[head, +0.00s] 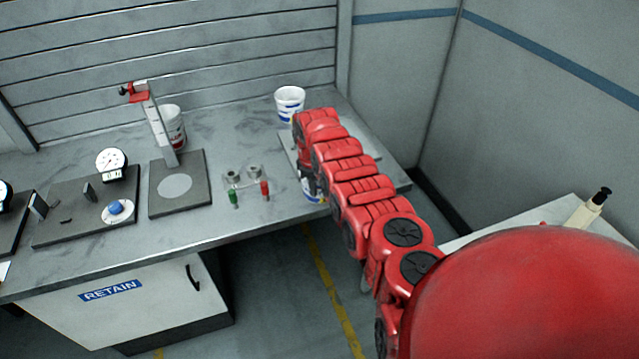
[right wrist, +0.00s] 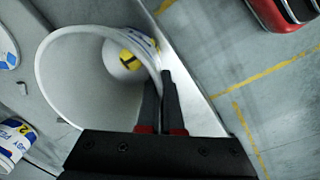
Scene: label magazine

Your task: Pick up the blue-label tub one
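A white tub (right wrist: 68,95) with its open mouth toward the camera fills the middle left of the right wrist view; blue print and a yellow patch marked 1 show there. In the head view a tub with blue print (head: 313,190) shows under my right arm near the bench's front edge, mostly hidden. My right gripper (right wrist: 161,85) has its fingers close together on the tub's wall at the rim, one inside and one outside. Whether the tub is clear of the surface I cannot tell. My left gripper is not in view.
Another blue-printed tub (head: 289,104) stands at the back. A tub marked 2 (right wrist: 12,140) is at lower left in the wrist view. A red-printed tub (head: 175,128) stands behind a height gauge (head: 158,125). Small green and red-handled tools (head: 249,183) lie left of my arm.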

